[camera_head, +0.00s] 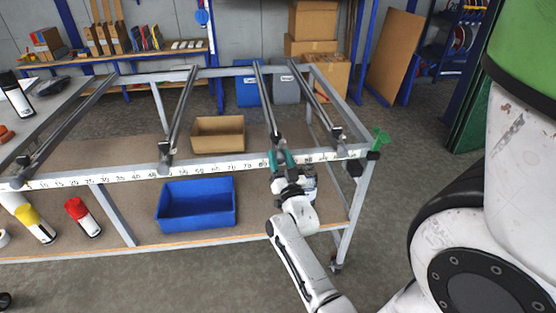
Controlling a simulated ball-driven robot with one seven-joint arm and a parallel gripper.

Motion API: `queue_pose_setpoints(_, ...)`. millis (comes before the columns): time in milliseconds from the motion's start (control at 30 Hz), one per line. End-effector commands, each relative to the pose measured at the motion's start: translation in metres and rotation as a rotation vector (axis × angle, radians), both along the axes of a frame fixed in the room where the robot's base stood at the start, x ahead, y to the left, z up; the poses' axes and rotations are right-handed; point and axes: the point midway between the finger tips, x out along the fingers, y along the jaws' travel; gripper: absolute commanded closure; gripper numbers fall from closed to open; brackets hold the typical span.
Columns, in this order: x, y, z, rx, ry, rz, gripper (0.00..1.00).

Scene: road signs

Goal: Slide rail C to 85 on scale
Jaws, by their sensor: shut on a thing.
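The metal frame table carries several grey sliding rails that run from front to back. A white number scale (120,178) runs along its front bar. My gripper (281,160), with teal fingers, is shut on the front end of the third rail from the left (267,100), which I take to be rail C. No letter on it is readable. This rail's end stands just right of the last clear number, about 80. My gripper hides the scale marks there. Another rail (315,97) stands to its right, and one (180,115) to its left.
A blue bin (197,221) and a cardboard box (217,149) sit on the shelf below. Yellow-capped (36,224) and red-capped (82,217) cans lie at left. Grey floor is free in front.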

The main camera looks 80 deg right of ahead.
Motion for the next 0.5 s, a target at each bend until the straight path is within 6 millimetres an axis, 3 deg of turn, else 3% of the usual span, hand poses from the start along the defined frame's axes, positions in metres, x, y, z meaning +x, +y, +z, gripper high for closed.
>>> queue_pose_setpoints(100, 0.0002, 0.0005, 0.0010, -0.001, -0.002, 0.001, 1.00)
queue_pose_setpoints(133, 0.0002, 0.0005, 0.0010, -0.002, -0.003, 0.001, 0.55)
queue_pose_setpoints(300, 0.0003, 0.0003, 0.0007, -0.001, -0.002, 0.001, 0.39)
queue_pose_setpoints(500, 0.0003, 0.0002, 0.0003, 0.000, -0.001, 0.000, 0.38)
